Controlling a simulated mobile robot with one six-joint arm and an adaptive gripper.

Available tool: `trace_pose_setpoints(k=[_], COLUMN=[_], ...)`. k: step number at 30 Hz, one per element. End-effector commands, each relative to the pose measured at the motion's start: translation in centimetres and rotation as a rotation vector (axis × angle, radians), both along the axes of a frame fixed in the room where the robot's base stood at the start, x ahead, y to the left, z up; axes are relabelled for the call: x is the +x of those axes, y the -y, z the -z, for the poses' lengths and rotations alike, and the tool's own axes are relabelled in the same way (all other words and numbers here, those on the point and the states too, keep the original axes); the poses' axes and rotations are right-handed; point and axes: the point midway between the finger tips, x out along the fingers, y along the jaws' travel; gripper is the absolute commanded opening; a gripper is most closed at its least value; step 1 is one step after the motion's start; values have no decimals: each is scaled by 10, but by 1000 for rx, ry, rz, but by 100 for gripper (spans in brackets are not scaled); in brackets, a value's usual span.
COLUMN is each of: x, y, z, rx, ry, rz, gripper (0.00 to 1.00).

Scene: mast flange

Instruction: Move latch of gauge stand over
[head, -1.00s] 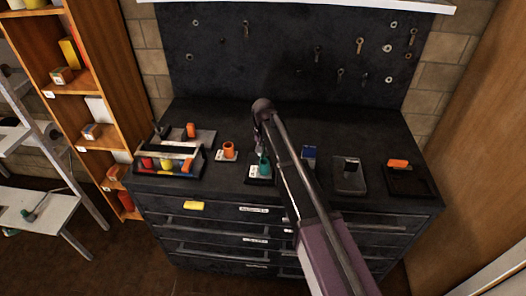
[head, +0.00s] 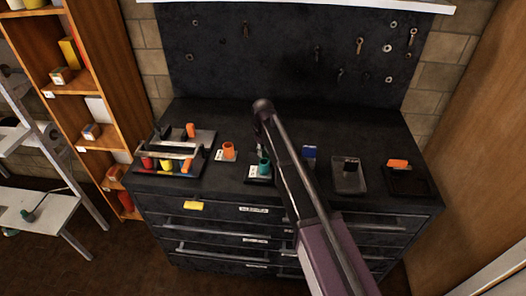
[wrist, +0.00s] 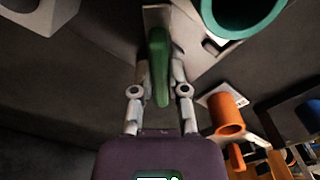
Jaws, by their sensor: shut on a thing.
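In the wrist view my gripper (wrist: 160,72) has its two fingers on either side of a narrow green lever (wrist: 158,50), which I take to be the latch, and is shut on it. The lever stands in front of a pale plate. A teal ring-shaped holder (wrist: 276,22) is at the upper right of the wrist view, apart from my fingers. In the head view the teal holder (head: 264,165) stands on a small base with a white label. My gripper (head: 263,150) is just behind it, small and partly hidden by my arm; the lever cannot be made out there.
An orange holder (head: 228,149) stands left of the teal one. A caddy (head: 150,168) with coloured pieces is at the left of the dark cabinet top (head: 225,182). A blue item (head: 309,153), a grey tray (head: 345,188) and a dark tray (head: 400,190) are at the right.

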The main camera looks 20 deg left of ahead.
Motion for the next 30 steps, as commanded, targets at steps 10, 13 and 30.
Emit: trace_pose_setpoints(k=[10, 13, 30], x=[-1, -1, -1], y=[0, 0, 1], z=[0, 0, 0], rx=[0, 0, 0], ry=[-2, -2, -3], rz=[-329, -424, -835], gripper=[0, 0, 0])
